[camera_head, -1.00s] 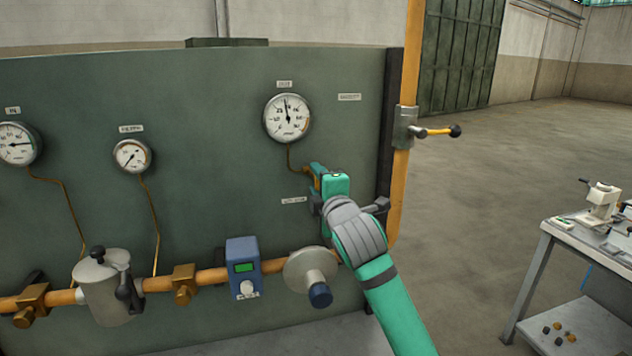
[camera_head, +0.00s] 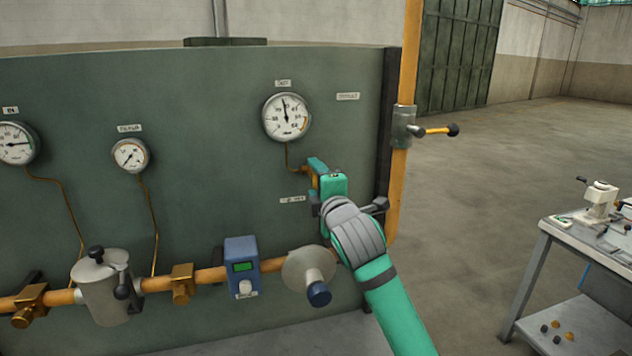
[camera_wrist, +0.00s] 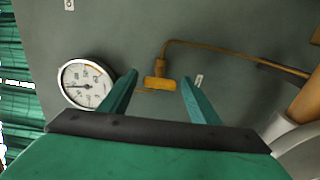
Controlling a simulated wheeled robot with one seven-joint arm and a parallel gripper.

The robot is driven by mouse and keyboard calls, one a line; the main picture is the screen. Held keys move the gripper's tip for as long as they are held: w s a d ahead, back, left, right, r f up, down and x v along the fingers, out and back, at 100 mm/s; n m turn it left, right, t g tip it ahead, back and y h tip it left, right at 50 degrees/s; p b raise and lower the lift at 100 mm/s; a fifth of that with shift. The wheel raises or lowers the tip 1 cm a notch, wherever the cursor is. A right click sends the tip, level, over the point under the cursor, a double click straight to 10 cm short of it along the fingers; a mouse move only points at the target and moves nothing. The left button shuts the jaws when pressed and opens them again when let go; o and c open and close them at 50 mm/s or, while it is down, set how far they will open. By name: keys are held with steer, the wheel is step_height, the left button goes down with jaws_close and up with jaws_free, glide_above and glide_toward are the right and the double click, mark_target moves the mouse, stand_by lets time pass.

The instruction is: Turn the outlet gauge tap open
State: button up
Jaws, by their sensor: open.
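The outlet gauge tap is a small brass fitting (camera_wrist: 159,83) with a short flat handle on a thin copper pipe. In the wrist view it sits between my two fingertips, a little beyond them; I cannot see contact. My gripper (camera_wrist: 160,77) is open, with one teal finger on each side of the tap. In the head view my gripper (camera_head: 316,170) is at the panel below the white round outlet gauge (camera_head: 287,117), and it hides most of the tap. The gauge (camera_wrist: 86,83) also shows at left in the wrist view. Its needle points nearly straight up in the head view.
The panel (camera_head: 220,180) carries other gauges at left. An orange post with a yellow lever (camera_head: 437,131) stands right. A bench (camera_head: 590,240) is far right.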

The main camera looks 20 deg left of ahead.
steer(key=v, duration=1)
steer(key=shift+d, duration=0.3)
